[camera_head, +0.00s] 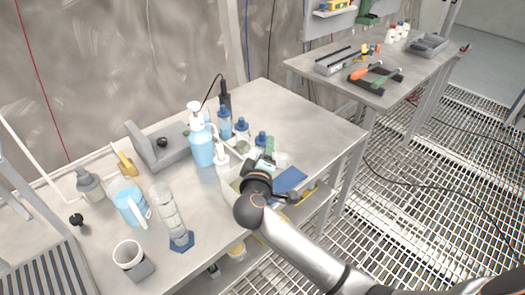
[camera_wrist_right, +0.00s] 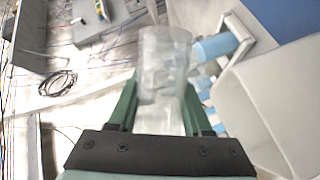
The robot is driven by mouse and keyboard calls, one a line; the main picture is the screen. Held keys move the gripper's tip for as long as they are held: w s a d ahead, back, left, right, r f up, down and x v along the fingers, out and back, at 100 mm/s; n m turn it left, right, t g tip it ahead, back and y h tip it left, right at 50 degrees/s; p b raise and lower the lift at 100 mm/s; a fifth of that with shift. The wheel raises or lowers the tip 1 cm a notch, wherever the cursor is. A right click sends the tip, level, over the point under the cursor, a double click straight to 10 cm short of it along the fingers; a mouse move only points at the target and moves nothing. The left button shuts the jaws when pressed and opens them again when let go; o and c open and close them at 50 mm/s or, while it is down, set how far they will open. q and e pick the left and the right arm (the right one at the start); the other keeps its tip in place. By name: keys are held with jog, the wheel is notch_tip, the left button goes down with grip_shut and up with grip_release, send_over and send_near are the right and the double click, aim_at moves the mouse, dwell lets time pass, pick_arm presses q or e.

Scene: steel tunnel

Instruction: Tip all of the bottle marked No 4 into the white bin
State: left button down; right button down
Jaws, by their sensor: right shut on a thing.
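My right gripper (camera_head: 262,164) is over the right part of the near workbench. In the right wrist view its green fingers (camera_wrist_right: 160,105) are shut on a clear, translucent bottle (camera_wrist_right: 165,50). No number can be read on it, and I cannot tell how much it holds. The white bin (camera_wrist_right: 270,100) stands beside the gripper, at the right of the wrist view. In the head view its pale wall (camera_head: 231,188) shows just left of the gripper, partly hidden by my arm. My left gripper is not in view.
A blue pump bottle (camera_head: 201,148) and several blue-capped bottles (camera_head: 224,122) stand close behind and left of the gripper. A blue mat (camera_head: 290,180) lies to its right. A blue jug (camera_head: 130,203), a clear cylinder (camera_head: 168,212) and a white cup (camera_head: 129,256) stand farther left. The bench's back right is clear.

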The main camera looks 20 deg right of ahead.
jog(key=m+y+p, duration=0.1)
jog(key=m, duration=0.1)
jog(key=a+r+m+y+p, duration=0.1)
jog(key=m, duration=0.1)
jog(key=shift+w+r+m+g+y, duration=0.1)
jog(key=shift+r+m+g+y, duration=0.1)
jog(key=shift+m+g+y, duration=0.15)
jog(key=shift+a, duration=0.1)
